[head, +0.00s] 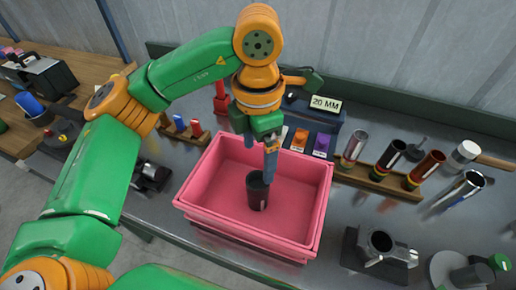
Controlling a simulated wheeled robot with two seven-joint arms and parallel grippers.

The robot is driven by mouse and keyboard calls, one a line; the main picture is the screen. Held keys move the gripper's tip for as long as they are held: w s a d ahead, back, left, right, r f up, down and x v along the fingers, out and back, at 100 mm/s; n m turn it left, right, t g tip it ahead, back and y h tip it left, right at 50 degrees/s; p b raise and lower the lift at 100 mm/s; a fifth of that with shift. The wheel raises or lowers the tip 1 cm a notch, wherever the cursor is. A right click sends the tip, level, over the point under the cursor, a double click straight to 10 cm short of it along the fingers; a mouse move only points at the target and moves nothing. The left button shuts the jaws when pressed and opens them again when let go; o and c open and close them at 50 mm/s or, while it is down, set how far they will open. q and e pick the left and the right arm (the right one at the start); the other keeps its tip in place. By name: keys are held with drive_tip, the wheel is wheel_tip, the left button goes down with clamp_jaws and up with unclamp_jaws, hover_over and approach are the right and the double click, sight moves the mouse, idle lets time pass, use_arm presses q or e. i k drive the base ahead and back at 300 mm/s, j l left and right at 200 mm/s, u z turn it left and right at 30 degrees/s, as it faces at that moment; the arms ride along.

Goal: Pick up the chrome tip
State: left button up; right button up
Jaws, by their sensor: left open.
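My left gripper (261,152) is open, pointing down over the pink bin (196,187). Its blue fingers are above and close to a dark cylinder (257,192) that stands upright in the bin; whether they touch it, I cannot tell. Shiny silver tubes that look like chrome tips are at the right: one (356,144) leans in a wooden rack, and a larger one (462,189) lies tilted on the metal table. Which of these is the chrome tip is not clear. My right gripper is not in view.
The wooden rack (375,186) also holds a black and a brown tube. Behind the bin stands a block with a "20 MM" sign (326,104) and orange and purple pieces. A metal clamp-like part (381,246) stands right of the bin. Bare table lies between them.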

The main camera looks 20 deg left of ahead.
sight(470, 182)
drive_tip(key=k, duration=1.5)
